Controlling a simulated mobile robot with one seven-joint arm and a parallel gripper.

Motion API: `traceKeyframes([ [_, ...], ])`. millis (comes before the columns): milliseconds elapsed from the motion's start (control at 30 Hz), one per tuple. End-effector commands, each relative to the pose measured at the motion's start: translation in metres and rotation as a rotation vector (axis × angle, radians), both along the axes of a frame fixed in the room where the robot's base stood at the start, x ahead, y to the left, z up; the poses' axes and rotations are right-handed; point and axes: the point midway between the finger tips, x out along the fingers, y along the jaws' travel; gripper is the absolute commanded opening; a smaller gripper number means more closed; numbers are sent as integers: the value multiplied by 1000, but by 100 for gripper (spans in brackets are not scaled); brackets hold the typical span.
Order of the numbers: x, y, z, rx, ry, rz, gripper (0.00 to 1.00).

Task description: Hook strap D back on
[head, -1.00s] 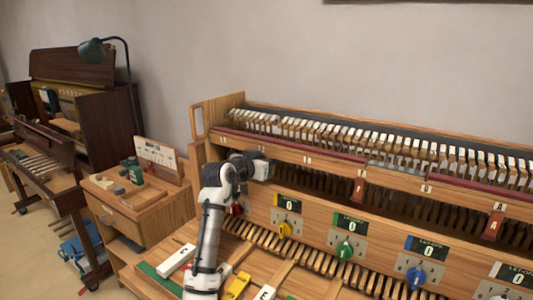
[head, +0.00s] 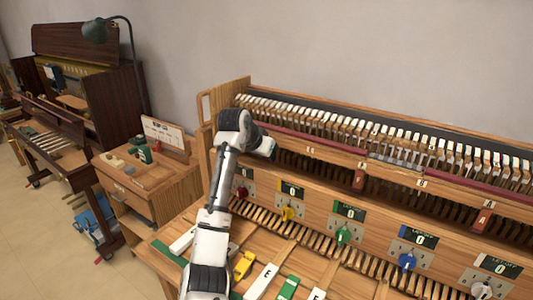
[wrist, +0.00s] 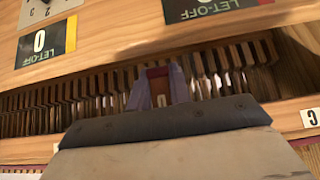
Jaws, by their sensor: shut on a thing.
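My gripper (wrist: 158,92) has purplish fingers, shut on a small red-brown piece (wrist: 158,75) that I take to be strap D. Its letter is too small to read with certainty. In the head view my gripper (head: 268,150) is at the left part of the piano action, in front of the rail (head: 335,155); my wrist hides its fingertips and the held piece. Similar red-brown straps hang from the rail at the middle (head: 359,180) and at the right, by label A (head: 482,220). The hook is not clear in any view.
Let-off panels with knobs, such as the yellow knob (head: 288,213), line the wooden front below the rail. A row of hammers (head: 370,130) runs above it. Letter blocks (head: 262,281) lie on the keybed. A side cabinet (head: 150,190) stands at the left.

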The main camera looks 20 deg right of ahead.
Motion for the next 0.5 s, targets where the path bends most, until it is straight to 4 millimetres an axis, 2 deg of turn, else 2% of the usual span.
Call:
traceKeyframes([
  [467,0,1,1,12,8,0,0],
  [500,0,1,1,12,8,0,22],
])
